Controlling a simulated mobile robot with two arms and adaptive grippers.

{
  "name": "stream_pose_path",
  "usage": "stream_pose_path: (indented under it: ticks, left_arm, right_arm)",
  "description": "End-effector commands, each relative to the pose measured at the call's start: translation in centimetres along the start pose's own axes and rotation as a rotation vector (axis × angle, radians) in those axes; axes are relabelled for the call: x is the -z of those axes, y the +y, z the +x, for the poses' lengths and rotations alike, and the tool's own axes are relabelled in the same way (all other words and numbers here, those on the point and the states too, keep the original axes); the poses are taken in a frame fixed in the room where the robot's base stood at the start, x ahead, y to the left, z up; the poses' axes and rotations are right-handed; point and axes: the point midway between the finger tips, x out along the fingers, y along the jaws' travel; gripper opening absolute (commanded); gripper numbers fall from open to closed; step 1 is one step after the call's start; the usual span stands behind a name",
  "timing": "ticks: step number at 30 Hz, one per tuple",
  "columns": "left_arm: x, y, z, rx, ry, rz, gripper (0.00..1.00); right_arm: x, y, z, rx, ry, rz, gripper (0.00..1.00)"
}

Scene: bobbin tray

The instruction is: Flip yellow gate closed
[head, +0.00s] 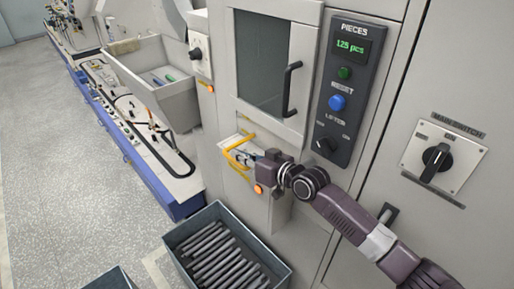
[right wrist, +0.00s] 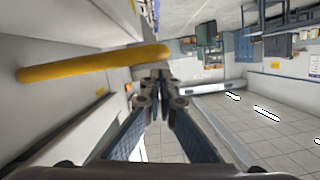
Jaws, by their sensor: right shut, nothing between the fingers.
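The yellow gate (head: 239,150) is a bent bar on the front of the grey machine, below its windowed door. In the right wrist view the yellow gate (right wrist: 95,63) runs across the upper left, its rounded end close to the fingertips. My right gripper (head: 246,155) is at the gate, its fingers shut and empty. In the right wrist view my right gripper (right wrist: 158,78) has its tips together just below the bar's end; I cannot tell whether they touch it. My left gripper is not in view.
A dark tray (head: 184,262) of grey rods stands below the gate. The machine door's black handle (head: 291,88) and the control panel (head: 346,90) are above my right arm. A conveyor (head: 140,130) runs along the left. The floor at far left is clear.

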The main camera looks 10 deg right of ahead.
Motion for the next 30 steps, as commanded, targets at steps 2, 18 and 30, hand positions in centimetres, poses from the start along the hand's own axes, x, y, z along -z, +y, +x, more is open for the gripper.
stream_pose_path:
  ticks: [2, 18, 30]
  left_arm:
    - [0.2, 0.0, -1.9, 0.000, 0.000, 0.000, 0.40]
    - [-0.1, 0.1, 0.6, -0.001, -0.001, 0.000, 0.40]
    - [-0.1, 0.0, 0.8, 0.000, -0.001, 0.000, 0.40]
  right_arm:
    - [2.6, -0.4, -0.4, -0.001, 0.007, -0.001, 0.00]
    - [2.4, -0.3, -9.0, -0.003, 0.010, -0.003, 0.00]
    - [2.7, -0.4, -10.3, -0.001, 0.012, -0.002, 0.00]
